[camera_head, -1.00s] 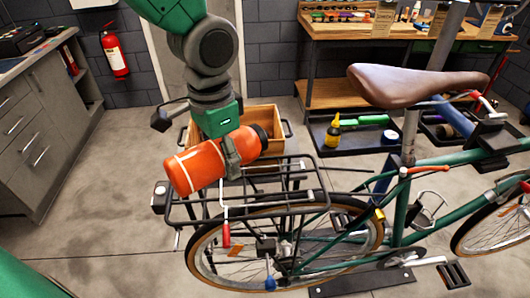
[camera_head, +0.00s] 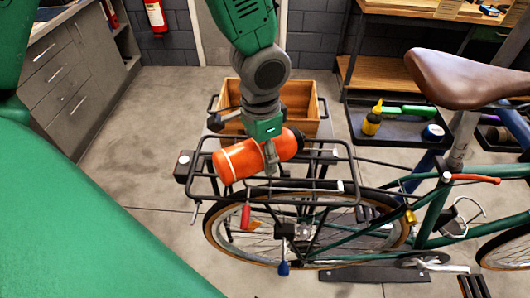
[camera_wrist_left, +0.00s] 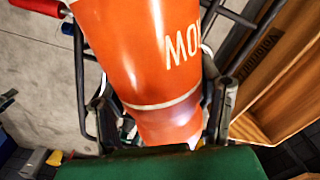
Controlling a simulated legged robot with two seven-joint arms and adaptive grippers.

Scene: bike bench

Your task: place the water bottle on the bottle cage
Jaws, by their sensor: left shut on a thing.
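My left gripper (camera_head: 270,155) is shut on the orange water bottle (camera_head: 239,160), around its upper middle. The bottle lies nearly level, its dark cap end (camera_head: 293,142) to the right and slightly up. It shows over the rear rack (camera_head: 330,192) of the green bike; I cannot tell if it touches the rack. In the left wrist view the bottle (camera_wrist_left: 135,40) fills the middle, between the fingers. A thin silver wire piece (camera_head: 466,214), which looks like the bottle cage, sits on the bike frame (camera_head: 428,216), right of the gripper. My right gripper is out of view.
A wooden crate (camera_head: 299,101) stands behind the rack. A black tray (camera_head: 398,139) with a yellow bottle (camera_head: 373,119) lies behind the bike. The brown saddle (camera_head: 468,79) rises at the right. A red-handled tool (camera_head: 246,216) hangs below the rack.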

